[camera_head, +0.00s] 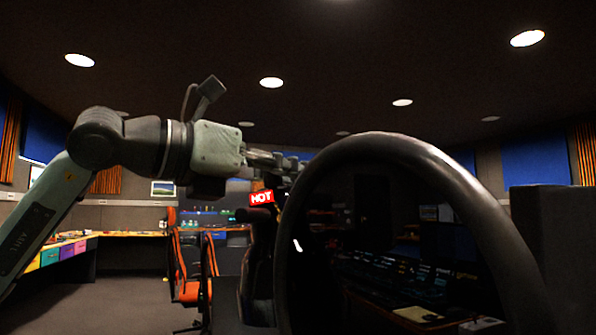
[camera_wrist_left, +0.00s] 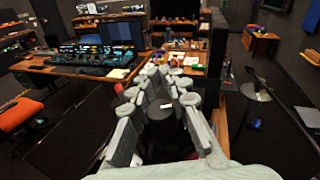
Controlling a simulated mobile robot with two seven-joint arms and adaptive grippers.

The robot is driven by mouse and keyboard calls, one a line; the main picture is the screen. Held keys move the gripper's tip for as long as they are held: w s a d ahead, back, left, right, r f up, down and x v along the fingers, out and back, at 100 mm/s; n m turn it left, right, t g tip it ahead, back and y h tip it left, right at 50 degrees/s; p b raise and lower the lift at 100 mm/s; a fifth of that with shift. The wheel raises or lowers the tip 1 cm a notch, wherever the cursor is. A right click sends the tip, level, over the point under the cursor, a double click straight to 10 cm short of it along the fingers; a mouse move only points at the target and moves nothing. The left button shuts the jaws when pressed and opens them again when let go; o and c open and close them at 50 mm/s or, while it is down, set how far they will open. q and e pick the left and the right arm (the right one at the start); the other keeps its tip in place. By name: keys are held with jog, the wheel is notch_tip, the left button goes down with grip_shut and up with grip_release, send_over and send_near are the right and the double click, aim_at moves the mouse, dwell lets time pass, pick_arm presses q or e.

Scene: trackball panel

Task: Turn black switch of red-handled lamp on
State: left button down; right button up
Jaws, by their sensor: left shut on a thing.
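My left gripper (camera_head: 285,161) comes in from the left in the head view, its fingertips beside a dark upright body with a red "HOT" label (camera_head: 261,198). The body looks like part of the lamp, but its red handle and black switch cannot be made out. In the left wrist view the fingers of my left gripper (camera_wrist_left: 166,78) are around a black part (camera_wrist_left: 163,125) with a small white mark. They are shut on it; whether it is the switch I cannot tell. My right gripper is in neither view.
A large black curved ring (camera_head: 410,150) fills the near right of the head view and blocks much of the scene. An orange chair (camera_head: 190,275) and a desk with coloured drawers (camera_head: 70,249) stand farther back. A console (camera_wrist_left: 93,56) shows in the left wrist view.

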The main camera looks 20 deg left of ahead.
pick_arm(q)
jog(key=shift+n+y, duration=0.3)
jog(key=c, duration=1.5)
grip_release()
jog(key=shift+o, duration=0.2)
jog(key=f+v, duration=0.1)
jog(key=v, duration=1.1)
jog(key=shift+r, duration=0.35)
